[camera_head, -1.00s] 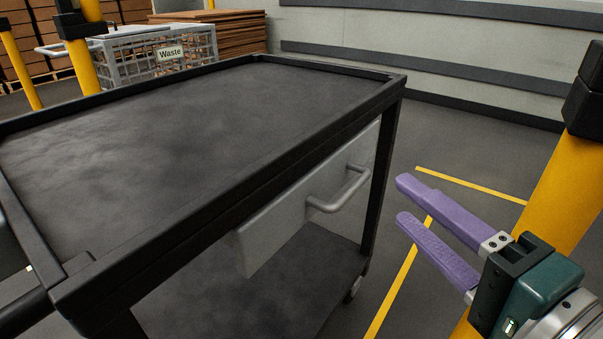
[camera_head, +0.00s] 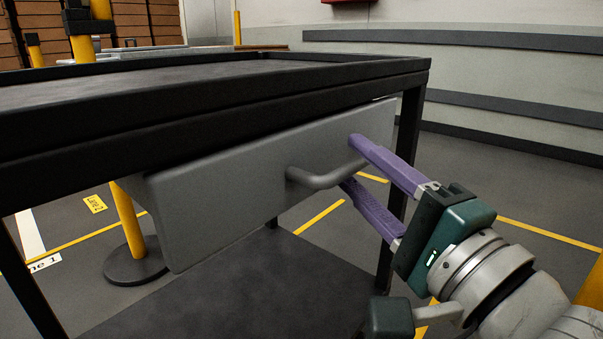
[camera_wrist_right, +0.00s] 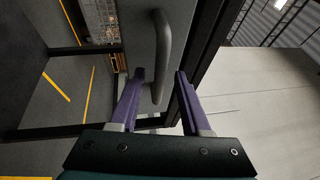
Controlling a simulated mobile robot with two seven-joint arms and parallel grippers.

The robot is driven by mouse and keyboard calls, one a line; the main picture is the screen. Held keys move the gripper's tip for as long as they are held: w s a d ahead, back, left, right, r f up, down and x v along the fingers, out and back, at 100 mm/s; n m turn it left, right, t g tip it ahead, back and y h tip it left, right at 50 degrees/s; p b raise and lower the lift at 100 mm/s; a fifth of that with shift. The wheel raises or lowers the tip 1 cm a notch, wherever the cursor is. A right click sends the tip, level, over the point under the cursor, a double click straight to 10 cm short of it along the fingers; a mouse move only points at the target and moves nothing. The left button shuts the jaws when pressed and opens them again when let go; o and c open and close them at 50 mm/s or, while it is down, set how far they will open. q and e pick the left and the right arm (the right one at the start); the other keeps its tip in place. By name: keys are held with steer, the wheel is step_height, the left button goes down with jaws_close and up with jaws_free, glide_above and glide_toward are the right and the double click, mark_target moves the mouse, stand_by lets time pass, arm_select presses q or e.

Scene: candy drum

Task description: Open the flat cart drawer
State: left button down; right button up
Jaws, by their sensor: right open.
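The flat cart (camera_head: 215,112) is a black frame with a dark top and a lower shelf. Its grey drawer (camera_head: 215,190) hangs under the top and looks shut. A grey bar handle (camera_head: 315,180) sticks out from the drawer front. My right gripper (camera_head: 352,162) has purple fingers, open, one above and one below the handle's right part in the head view. In the right wrist view the handle (camera_wrist_right: 162,60) reaches down between the open fingertips (camera_wrist_right: 160,78). I cannot tell whether a finger touches it. My left gripper is not in view.
A black cart leg (camera_head: 408,125) stands just behind my right fingers. The lower shelf (camera_head: 250,290) is bare. A yellow post with a round dark base (camera_head: 135,264) stands beyond the cart. Floor right of the cart is open.

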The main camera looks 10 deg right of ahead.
steer(key=shift+x, duration=0.85)
jaws_close()
stand_by(0.8)
